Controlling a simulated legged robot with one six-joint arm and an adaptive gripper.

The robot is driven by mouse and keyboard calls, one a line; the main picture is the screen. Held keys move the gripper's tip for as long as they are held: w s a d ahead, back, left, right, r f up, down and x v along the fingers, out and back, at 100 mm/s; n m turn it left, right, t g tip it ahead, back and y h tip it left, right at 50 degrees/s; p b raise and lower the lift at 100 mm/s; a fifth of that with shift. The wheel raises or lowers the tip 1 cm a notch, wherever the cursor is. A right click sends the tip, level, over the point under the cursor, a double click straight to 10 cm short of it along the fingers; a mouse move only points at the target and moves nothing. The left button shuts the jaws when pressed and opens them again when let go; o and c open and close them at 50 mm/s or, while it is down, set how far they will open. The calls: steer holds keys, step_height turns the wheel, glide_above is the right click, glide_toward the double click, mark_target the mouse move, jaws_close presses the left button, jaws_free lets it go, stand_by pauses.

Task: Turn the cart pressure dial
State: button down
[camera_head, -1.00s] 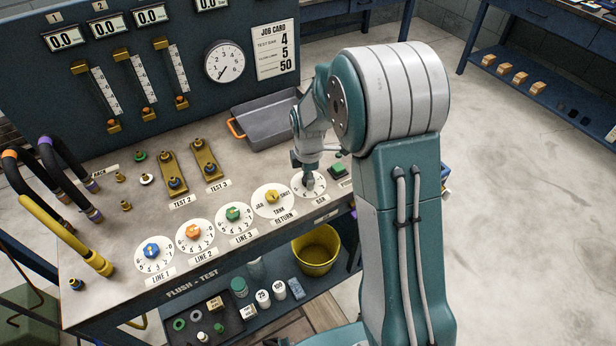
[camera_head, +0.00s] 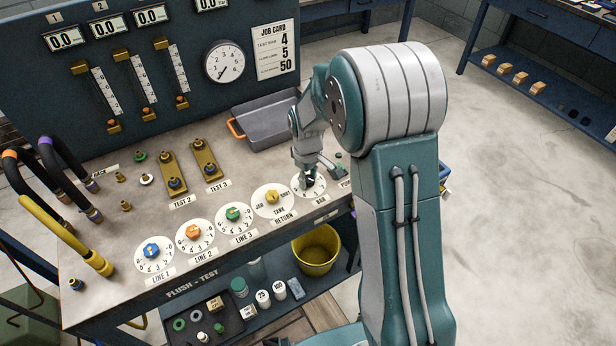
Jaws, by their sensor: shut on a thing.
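The pressure dial (camera_head: 297,190), a white round plate marked BAR, is at the right end of the dial row on the bench. My gripper (camera_head: 308,182) points down over its middle and is shut on the dial's knob, which the fingers mostly hide. I cannot read the knob's pointer. The round gauge (camera_head: 224,62) on the back panel has a thin needle, too small to read surely. The job card (camera_head: 272,50) beside it shows TEST BAR 4.
Line 1 (camera_head: 152,250), line 2 (camera_head: 194,232), line 3 (camera_head: 232,214) and tank/return (camera_head: 272,197) dials stand to the left. A grey tray (camera_head: 262,132) lies behind my gripper.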

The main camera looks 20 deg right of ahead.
steer(key=m, duration=1.1)
steer(key=shift+m, duration=1.8)
steer(key=shift+c, duration=1.5)
jaws_free()
steer(key=shift+f, duration=0.1)
steer(key=shift+a, duration=0.1)
